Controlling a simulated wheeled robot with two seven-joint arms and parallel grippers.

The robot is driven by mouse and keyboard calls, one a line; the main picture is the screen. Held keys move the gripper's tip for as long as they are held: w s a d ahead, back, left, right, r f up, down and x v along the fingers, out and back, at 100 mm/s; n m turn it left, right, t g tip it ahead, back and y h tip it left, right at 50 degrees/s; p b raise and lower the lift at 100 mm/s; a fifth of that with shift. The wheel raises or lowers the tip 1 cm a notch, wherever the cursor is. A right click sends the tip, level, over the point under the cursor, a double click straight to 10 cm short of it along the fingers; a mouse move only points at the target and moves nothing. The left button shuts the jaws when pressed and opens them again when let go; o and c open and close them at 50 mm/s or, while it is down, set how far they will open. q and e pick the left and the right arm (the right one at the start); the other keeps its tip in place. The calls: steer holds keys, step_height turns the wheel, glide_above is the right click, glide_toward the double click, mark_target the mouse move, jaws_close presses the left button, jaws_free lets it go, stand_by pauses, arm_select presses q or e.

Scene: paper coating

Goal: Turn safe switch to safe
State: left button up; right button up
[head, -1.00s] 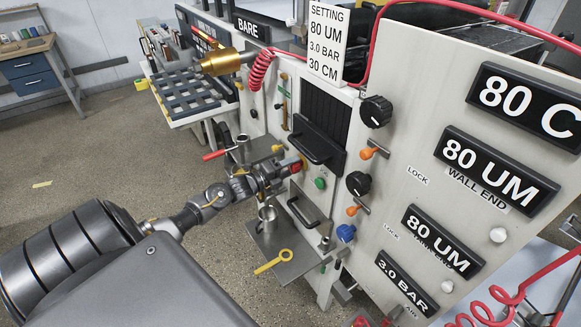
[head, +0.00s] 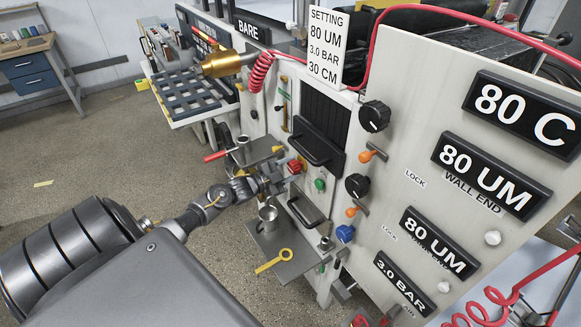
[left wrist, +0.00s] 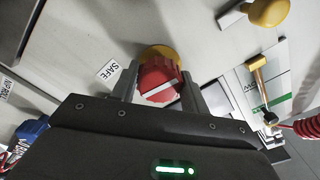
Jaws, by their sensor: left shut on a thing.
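The safe switch is a red knob (head: 295,166) on the front of the machine panel. In the left wrist view the red knob (left wrist: 159,83) has a white line across its face, running roughly from one finger to the other, and a yellow base (left wrist: 160,53) behind it. A SAFE label (left wrist: 109,71) is on the panel to the left of the knob in that view. My left gripper (head: 284,178) is shut on the red knob, one finger on each side. My right gripper is not in view.
A green button (head: 320,184) and black handles (head: 317,147) sit close to the knob. A small shelf (head: 285,262) with a metal cup (head: 268,217) and a yellow ring-ended tool (head: 274,261) is below. A red-handled tool (head: 219,155) lies to the left.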

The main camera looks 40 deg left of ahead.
arm_select(q)
steer(key=shift+n, duration=0.6)
steer(key=o, duration=1)
steer(key=shift+s+f, duration=0.1)
steer(key=shift+s+a+f, duration=0.1)
steer(key=shift+s, duration=0.2)
steer(key=b+v, duration=0.2)
steer(key=v, duration=0.8)
